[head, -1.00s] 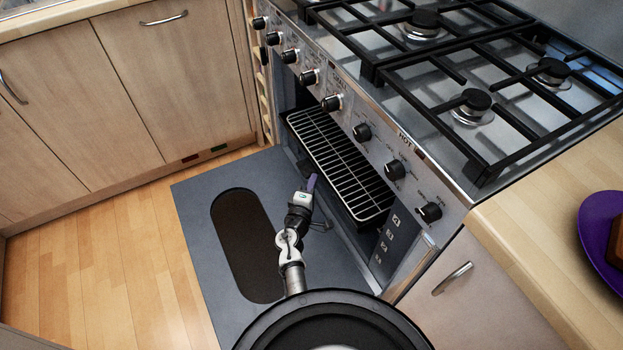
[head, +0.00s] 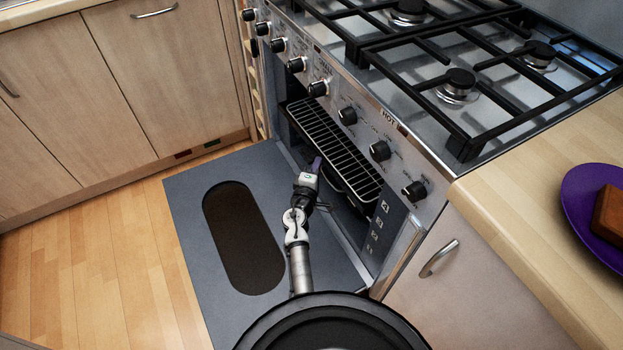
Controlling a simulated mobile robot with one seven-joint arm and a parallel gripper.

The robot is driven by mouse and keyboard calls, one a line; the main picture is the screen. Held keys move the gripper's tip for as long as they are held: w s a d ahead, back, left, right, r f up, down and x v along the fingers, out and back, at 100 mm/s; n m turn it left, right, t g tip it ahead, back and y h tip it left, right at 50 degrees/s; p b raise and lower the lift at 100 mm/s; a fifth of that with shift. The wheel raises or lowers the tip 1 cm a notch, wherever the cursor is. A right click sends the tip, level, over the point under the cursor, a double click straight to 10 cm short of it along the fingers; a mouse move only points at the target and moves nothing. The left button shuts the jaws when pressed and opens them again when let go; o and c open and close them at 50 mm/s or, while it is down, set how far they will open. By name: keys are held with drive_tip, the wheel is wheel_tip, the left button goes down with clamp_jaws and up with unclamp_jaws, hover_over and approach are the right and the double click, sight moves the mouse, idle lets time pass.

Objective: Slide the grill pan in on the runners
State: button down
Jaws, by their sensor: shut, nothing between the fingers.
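The grill pan (head: 352,181) with its wire rack sits inside the open grill compartment, below the knob panel. Its front edge is near the compartment mouth, and its far part is hidden under the panel. My gripper (head: 317,165) is shut and empty at the front edge of the pan, near its middle. I cannot tell whether the fingertips touch the pan. The runners are hidden in the dark compartment.
The dropped grill door (head: 195,190), with its long dark window, lies open under my arm. The hob (head: 458,85) is above the knob panel (head: 330,95). A purple plate (head: 577,192) with a brown block (head: 612,215) stands on the right worktop. Wood floor is clear at left.

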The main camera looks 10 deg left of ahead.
sight(354, 152)
drive_tip(key=w+d+b, duration=0.1)
drive_tip(key=w+d, duration=0.1)
drive_tip(key=d, duration=0.1)
drive_tip(key=w+d+b, duration=0.1)
drive_tip(key=w+d, duration=0.2)
drive_tip(key=d, duration=0.1)
drive_tip(key=w+d, duration=0.3)
drive_tip(key=shift+d+b, duration=0.15)
drive_tip(key=shift+b, duration=0.25)
drive_tip(key=shift+d, duration=0.15)
drive_tip(key=shift+d+r, duration=0.1)
